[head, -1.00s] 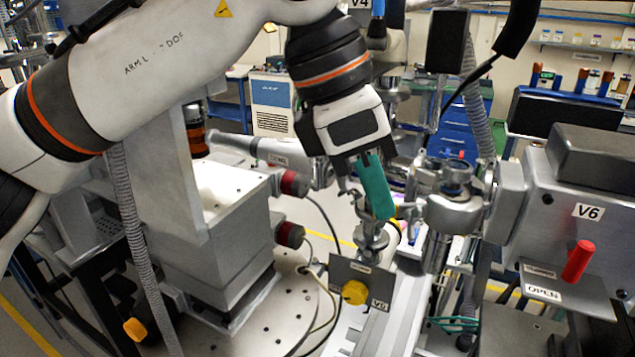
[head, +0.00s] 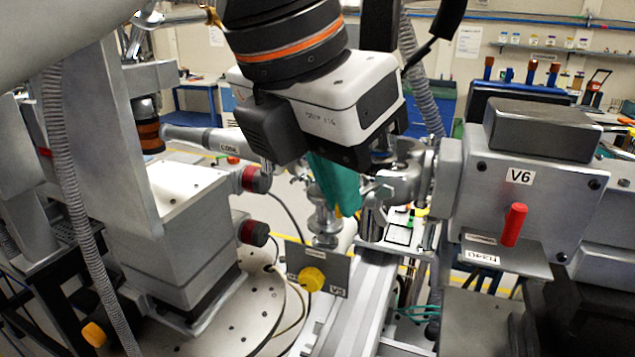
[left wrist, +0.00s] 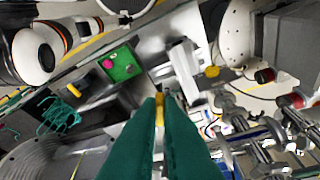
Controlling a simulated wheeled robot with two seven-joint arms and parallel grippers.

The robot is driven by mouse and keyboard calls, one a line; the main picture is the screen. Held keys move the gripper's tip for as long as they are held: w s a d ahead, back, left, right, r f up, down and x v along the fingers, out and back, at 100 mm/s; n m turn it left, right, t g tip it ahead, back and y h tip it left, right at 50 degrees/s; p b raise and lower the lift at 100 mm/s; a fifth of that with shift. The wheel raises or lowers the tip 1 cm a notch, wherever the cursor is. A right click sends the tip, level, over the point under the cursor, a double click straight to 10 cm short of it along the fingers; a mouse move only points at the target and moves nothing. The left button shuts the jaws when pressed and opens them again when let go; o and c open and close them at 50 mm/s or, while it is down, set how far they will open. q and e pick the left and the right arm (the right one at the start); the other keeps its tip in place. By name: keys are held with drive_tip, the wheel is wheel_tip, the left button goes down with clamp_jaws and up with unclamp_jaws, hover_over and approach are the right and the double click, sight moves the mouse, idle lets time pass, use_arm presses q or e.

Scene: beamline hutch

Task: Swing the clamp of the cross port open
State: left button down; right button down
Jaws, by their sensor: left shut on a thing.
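The steel cross port (head: 400,188) sits in mid view, left of the V6 box. My left gripper (head: 346,212) comes down from above with teal fingers, beside the cross port on its left. In the left wrist view the fingers are shut on a small yellow tab (left wrist: 159,100), which sticks out between the fingertips. A yellow bit also shows by the tips in the head view. I take this tab to be part of the clamp; the rest of the clamp is hidden behind the fingers, so I cannot tell how far it is swung. My right gripper is not in view.
A plate with a yellow knob (head: 312,279) is below the fingers. A grey stage block (head: 165,240) with red-ended cylinders stands at left. A corrugated hose hangs behind.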

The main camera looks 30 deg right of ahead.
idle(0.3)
use_arm(q)
drive_tip(key=c, duration=1.6)
unclamp_jaws()
drive_tip(key=shift+s, duration=0.1)
drive_tip(key=v, duration=1.2)
